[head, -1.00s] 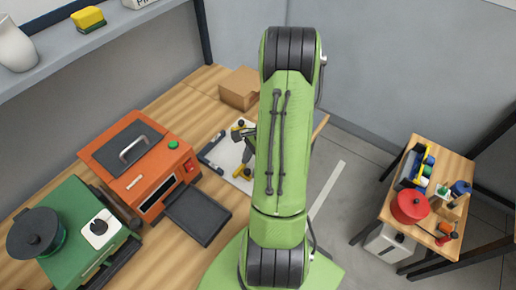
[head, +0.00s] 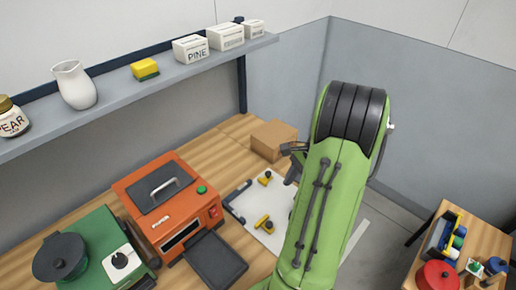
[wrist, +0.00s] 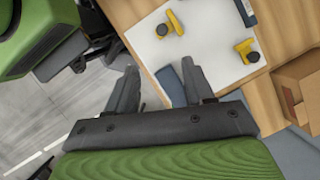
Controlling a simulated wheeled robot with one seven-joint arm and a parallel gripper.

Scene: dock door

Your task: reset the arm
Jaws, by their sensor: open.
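My green arm rises through the right of the middle in the head view and hides part of the bench. My gripper (wrist: 160,88) shows in the wrist view with its two dark fingers apart and nothing between them. In the head view only a dark part of it (head: 293,160) shows beside the arm, near the cardboard box. In the wrist view the gripper is over the edge of the bench, beside a white board (wrist: 205,45) with yellow-and-black pieces (wrist: 170,24) on it.
An orange machine (head: 150,215) and a green unit with a black pot (head: 60,257) stand on the wooden bench. A cardboard box (head: 272,140) sits at the back. A shelf (head: 150,88) runs above. A small table with a red pot (head: 437,276) stands at the right.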

